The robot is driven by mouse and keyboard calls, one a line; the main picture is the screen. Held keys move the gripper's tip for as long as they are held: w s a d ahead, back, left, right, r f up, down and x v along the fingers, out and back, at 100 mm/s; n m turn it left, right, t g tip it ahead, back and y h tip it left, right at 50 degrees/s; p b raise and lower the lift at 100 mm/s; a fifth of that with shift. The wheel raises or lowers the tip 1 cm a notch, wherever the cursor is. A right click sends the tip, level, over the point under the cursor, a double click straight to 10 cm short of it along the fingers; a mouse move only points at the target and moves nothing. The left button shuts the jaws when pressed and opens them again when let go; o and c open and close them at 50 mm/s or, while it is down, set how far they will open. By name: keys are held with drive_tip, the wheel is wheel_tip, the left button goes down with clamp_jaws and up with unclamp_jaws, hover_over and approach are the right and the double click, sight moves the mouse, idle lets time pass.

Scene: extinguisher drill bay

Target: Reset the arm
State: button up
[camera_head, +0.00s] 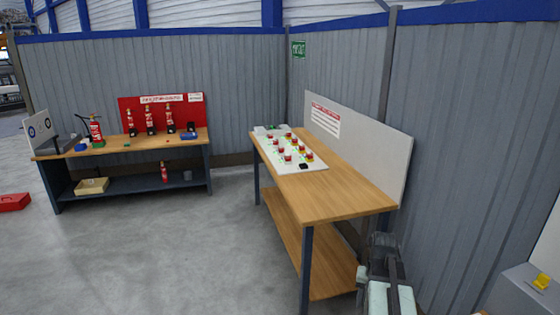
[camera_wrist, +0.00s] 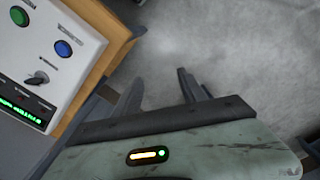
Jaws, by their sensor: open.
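My gripper (camera_wrist: 162,88) is open, with its two dark fingers apart and nothing between them. Bare grey floor shows past the fingers in the wrist view. My arm (camera_head: 385,280) shows at the bottom right of the head view, beside the near end of the right wooden bench (camera_head: 335,192). My fingertips cannot be made out clearly in the head view. In the wrist view, a white control box (camera_wrist: 50,25) with a green button, a blue button, a black knob and a lit green display lies left of my gripper, apart from it.
A white board with several red-and-white items (camera_head: 284,150) lies on the right bench. Another bench (camera_head: 170,142) at the back left holds several red extinguishers. A grey box (camera_head: 520,290) with a yellow item stands at the bottom right. The floor between the benches is clear.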

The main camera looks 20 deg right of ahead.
drive_tip(key=w+a+f+n+b, duration=0.1)
drive_tip(key=w+a+f+n, duration=0.15)
drive_tip(key=a, duration=1.05)
drive_tip(key=w+a+f+n+b, duration=0.1)
drive_tip(key=w+a+n+b, duration=0.15)
drive_tip(key=a, duration=1.05)
drive_tip(key=s+a+r+n+p, duration=0.1)
drive_tip(key=a+r+n+p, duration=0.1)
drive_tip(key=r+p, duration=0.4)
drive_tip(key=shift+s+a+p, duration=0.2)
drive_tip(key=shift+a+p, duration=0.1)
drive_tip(key=shift+a, duration=0.6)
drive_tip(key=shift+f+b, duration=0.3)
drive_tip(key=shift+c, duration=1.4)
drive_tip(key=shift+d+f, duration=0.1)
